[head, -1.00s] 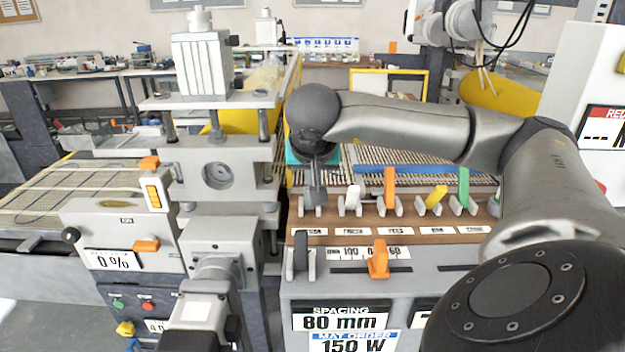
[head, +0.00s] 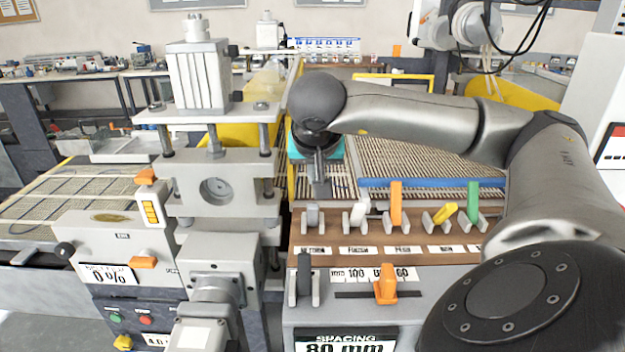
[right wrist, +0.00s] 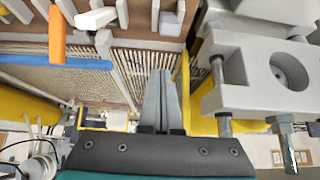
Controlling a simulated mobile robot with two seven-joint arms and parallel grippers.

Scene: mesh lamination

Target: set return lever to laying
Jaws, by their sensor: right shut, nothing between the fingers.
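The grey lever (head: 313,216) is the leftmost in the row on the brown panel, above a white label (head: 313,250) that is too blurred to read surely, probably RETURN. It looks short, as if tilted along my line of sight; I cannot tell its exact setting. It also shows at the top of the right wrist view (right wrist: 171,22). My right gripper (head: 320,188) is shut and empty, pointing down just beyond and above this lever, with a visible gap. Its fingers show in the right wrist view (right wrist: 159,95), clear of the lever. My left gripper is out of view.
Beside it stand a white lever (head: 358,213), an orange lever (head: 396,204), a yellow lever (head: 445,213) and a green lever (head: 473,201). A dark lever (head: 304,275) and an orange slider (head: 386,286) are nearer. The grey press (head: 210,190) stands close on the left.

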